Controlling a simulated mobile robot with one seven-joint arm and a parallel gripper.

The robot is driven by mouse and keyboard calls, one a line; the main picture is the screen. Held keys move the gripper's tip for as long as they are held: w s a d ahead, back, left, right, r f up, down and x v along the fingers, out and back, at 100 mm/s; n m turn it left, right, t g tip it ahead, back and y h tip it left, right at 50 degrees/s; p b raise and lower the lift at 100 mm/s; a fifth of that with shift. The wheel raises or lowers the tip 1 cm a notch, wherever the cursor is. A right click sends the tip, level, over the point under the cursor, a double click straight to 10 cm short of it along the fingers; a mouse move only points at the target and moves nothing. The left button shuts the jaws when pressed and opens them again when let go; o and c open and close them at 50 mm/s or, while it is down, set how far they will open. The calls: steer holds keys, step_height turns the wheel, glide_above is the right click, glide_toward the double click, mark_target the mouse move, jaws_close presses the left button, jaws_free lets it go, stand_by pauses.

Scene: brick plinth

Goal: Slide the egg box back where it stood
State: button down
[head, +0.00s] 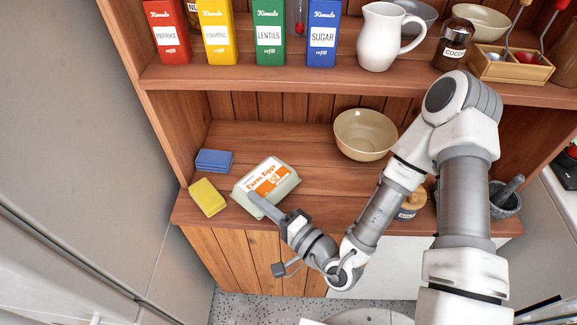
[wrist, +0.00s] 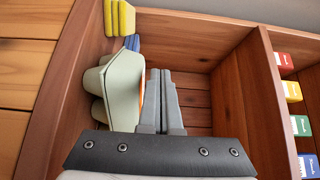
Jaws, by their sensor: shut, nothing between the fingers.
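The egg box (head: 266,187), pale green-grey with an orange and white "Farm Eggs" label, sits at an angle on the lower shelf, left of its middle. In the wrist view the egg box (wrist: 122,90) stands just left of my fingers. My gripper (head: 256,199) is shut with nothing in it, its fingertips at the front of the box in the head view. In the wrist view my gripper (wrist: 160,76) has its fingers together right beside the label side. I cannot tell whether they touch the box.
A yellow sponge (head: 208,197) lies left of the egg box, near the front edge. A blue sponge stack (head: 214,160) is behind it. A cream bowl (head: 365,134) stands to the right. The shelf between bowl and blue stack is bare. The upper shelf (head: 230,77) overhangs.

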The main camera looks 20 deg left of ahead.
mark_target(271, 189)
steer(key=shift+w+d+f+b, duration=0.1)
steer(key=shift+w+b, duration=0.25)
steer(key=shift+w, duration=0.3)
steer(key=shift+w+d+f+b, duration=0.1)
steer(key=shift+w+b, duration=0.25)
steer(key=shift+w, duration=0.25)
steer(key=w+b, duration=0.3)
steer(key=b, duration=0.3)
steer(key=shift+d+b, duration=0.15)
steer(key=shift+b, duration=0.2)
steer(key=w, duration=0.3)
steer(key=w+d, duration=0.1)
steer(key=w, duration=0.7)
steer(key=shift+w+d+r, duration=0.15)
steer(key=f, duration=0.1)
steer(key=f+b, duration=0.1)
steer(key=f, duration=0.1)
steer(key=f+b, duration=0.1)
steer(key=f, duration=0.1)
steer(key=shift+w, duration=0.3)
steer(key=shift+s+f, duration=0.1)
steer(key=shift+s, duration=0.45)
steer(key=shift+s, duration=0.1)
